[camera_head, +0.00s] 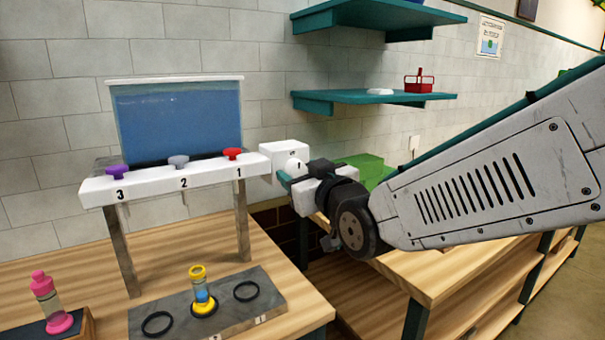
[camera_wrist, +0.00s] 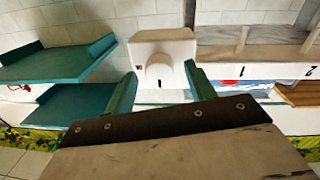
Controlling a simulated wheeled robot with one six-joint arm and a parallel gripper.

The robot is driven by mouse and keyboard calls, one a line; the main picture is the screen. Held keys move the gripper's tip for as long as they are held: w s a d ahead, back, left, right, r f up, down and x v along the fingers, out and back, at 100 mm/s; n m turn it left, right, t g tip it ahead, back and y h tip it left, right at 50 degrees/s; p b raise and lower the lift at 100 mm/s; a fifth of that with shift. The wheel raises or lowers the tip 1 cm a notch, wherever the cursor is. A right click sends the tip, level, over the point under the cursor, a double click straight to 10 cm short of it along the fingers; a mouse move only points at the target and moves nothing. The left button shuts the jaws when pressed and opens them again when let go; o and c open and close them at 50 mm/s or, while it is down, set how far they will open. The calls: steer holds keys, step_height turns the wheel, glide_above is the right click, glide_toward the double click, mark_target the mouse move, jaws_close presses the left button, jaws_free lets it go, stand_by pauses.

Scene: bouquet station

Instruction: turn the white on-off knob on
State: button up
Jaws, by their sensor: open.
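The white on-off knob (camera_head: 293,166) is round and sits on the front of a white box (camera_head: 280,149) at the right end of the white dispenser bar. It also shows in the wrist view (camera_wrist: 160,72), with a short dark mark on its face. Small marks on the box are too small to read. My gripper (camera_head: 300,174) is open at the knob. In the wrist view its teal fingers (camera_wrist: 161,78) stand on the left and right of the knob, with a gap on each side. Whether the fingertips reach past its face is hard to tell.
A blue tank (camera_head: 178,120) stands behind the bar, which carries purple, grey and red valves. A vial (camera_head: 201,290) stands on the grey plate below. Teal shelves (camera_head: 375,97) hang behind my arm. A pink-capped vial (camera_head: 48,302) stands front left.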

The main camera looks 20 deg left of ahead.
steer(key=c, duration=1)
steer(key=shift+m, duration=0.3)
steer(key=m, duration=0.3)
steer(key=shift+g, duration=0.3)
steer(key=m, duration=0.4)
steer(key=shift+r+m, duration=0.1)
steer(key=shift+m, duration=0.3)
steer(key=m, duration=0.4)
steer(key=shift+w+d+g, duration=0.1)
steer(key=shift+g, duration=0.2)
steer(key=shift+m, duration=2.3)
steer(key=shift+g, duration=0.3)
